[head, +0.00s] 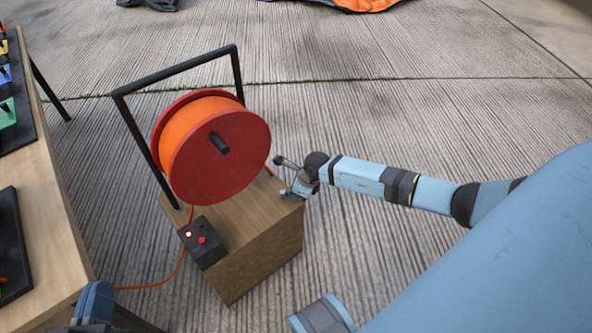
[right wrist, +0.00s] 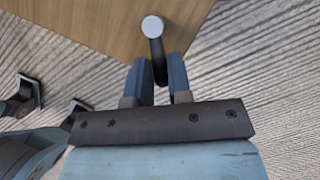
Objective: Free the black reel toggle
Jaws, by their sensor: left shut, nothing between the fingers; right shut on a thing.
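In the right wrist view the black toggle (right wrist: 158,58) is a short dark lever with a pale grey round end (right wrist: 152,27), near the edge of the wooden box. My right gripper (right wrist: 166,76) is shut on it, one finger on each side. In the head view my right gripper (head: 289,182) is at the right edge of the box top, beside the reel; the toggle is too small to make out there. The reel (head: 222,160) has red flanges and orange line, and hangs in a black frame (head: 175,76).
The wooden box (head: 262,262) carries the reel and a black control box (head: 203,242) with red lights. An orange cable (head: 150,286) runs left from it. A wooden table (head: 45,205) stands at the left. Open ribbed ground (head: 420,110) lies behind and to the right.

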